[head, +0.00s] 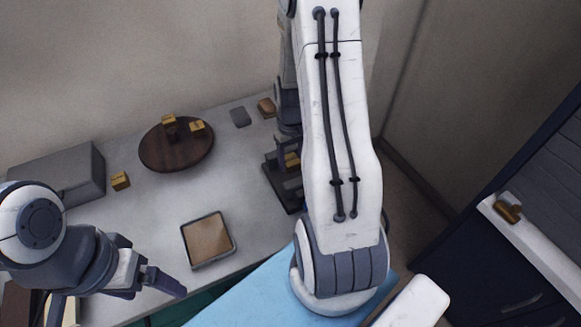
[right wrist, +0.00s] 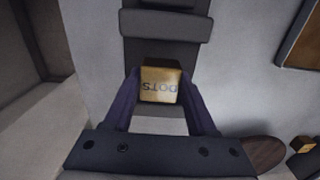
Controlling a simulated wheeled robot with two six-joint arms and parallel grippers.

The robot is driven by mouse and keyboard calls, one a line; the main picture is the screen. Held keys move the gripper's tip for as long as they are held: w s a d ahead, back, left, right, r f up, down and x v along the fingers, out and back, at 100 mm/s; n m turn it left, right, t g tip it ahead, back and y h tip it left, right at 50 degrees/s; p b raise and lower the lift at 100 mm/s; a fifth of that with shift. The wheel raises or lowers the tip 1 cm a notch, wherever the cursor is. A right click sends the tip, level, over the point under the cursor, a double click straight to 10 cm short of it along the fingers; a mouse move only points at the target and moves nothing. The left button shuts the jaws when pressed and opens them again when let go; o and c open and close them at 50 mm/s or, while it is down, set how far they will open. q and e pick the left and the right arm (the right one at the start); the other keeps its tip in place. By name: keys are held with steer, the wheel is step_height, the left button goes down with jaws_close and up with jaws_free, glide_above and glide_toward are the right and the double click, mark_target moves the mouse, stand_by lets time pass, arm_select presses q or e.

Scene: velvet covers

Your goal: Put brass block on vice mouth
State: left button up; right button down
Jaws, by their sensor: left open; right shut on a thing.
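The brass block (right wrist: 160,84), with dark upside-down lettering on it, sits between the purple fingers of my right gripper (right wrist: 155,103), which is shut on it. In the head view the block (head: 292,160) shows as a small gold patch at the dark vice (head: 278,185), partly hidden by my right arm. The vice (right wrist: 165,27) also shows just beyond the block in the right wrist view. I cannot tell whether the block touches the vice mouth. My left gripper (head: 150,284) is open and empty over the table's front edge.
A round wooden board (head: 176,158) carries two brass blocks. Another brass block (head: 120,181) stands beside a grey box (head: 62,170). A square tray (head: 208,257) lies near the front. A brown block (head: 266,107) and dark pad (head: 241,117) lie at the back.

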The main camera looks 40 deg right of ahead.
mark_target(291, 169)
steer(key=shift+f, duration=2.05)
steer(key=shift+f, duration=0.2)
steer(key=shift+c, duration=1)
jaws_free()
steer(key=shift+r, duration=0.15)
